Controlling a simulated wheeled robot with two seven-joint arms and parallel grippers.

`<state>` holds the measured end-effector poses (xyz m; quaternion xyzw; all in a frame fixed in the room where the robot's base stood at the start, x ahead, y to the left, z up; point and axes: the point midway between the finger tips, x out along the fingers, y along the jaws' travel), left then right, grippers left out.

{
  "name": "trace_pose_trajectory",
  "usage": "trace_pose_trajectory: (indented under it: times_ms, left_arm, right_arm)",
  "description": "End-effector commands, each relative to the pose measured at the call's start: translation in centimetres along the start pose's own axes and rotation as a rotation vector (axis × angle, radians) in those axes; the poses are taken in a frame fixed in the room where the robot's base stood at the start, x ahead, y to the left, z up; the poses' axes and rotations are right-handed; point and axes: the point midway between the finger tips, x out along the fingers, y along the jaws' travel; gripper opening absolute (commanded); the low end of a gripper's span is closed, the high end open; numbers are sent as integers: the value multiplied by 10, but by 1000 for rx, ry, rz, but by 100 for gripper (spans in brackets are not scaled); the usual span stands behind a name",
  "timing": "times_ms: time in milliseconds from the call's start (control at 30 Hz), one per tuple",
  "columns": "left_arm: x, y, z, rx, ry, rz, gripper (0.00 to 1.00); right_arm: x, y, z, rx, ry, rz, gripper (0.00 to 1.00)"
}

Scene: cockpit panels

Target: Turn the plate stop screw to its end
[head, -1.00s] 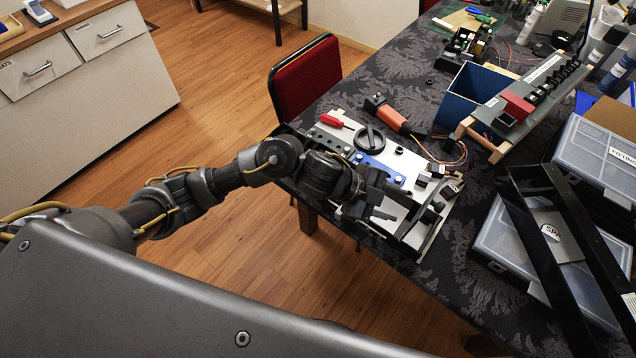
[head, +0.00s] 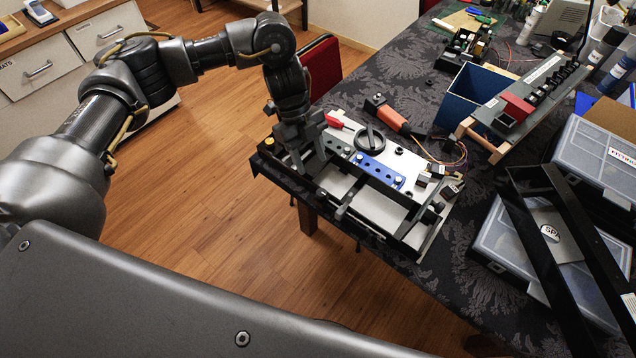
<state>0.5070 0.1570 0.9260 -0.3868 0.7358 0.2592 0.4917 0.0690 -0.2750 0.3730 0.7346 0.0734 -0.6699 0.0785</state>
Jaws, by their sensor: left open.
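The white panel assembly (head: 408,160) lies at the near-left edge of the table. It carries a round black knob (head: 369,139), a blue plate with holes (head: 378,173) and a grey-green plate with holes (head: 338,148). A small yellow-topped part (head: 268,143) shows at its left end. I cannot tell for sure which part is the plate stop screw. My left gripper (head: 304,160) points down over the left end of the panel, beside the grey-green plate. It is open, and its fingers partly hide the parts there. My right gripper is not in view.
A red-handled tool (head: 335,121) and an orange-handled tool (head: 392,115) lie on or by the panel. A blue bin (head: 476,95), a wooden-ended rack (head: 525,100) and clear-lidded cases (head: 600,160) stand to the right. A red chair (head: 322,68) is behind my arm.

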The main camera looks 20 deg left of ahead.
Motion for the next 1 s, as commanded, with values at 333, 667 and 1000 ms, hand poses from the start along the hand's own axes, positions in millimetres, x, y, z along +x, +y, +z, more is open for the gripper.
trace_pose_trajectory:
  times_ms: [333,667,1000]
  left_arm:
    - [64,1,-2,-1,3,2,47]
    - [87,0,-1,1,0,-1,47]
    - [87,0,-1,2,0,-1,31]
  right_arm:
    - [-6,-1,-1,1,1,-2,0]
    - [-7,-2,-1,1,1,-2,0]
    - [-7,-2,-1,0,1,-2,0]
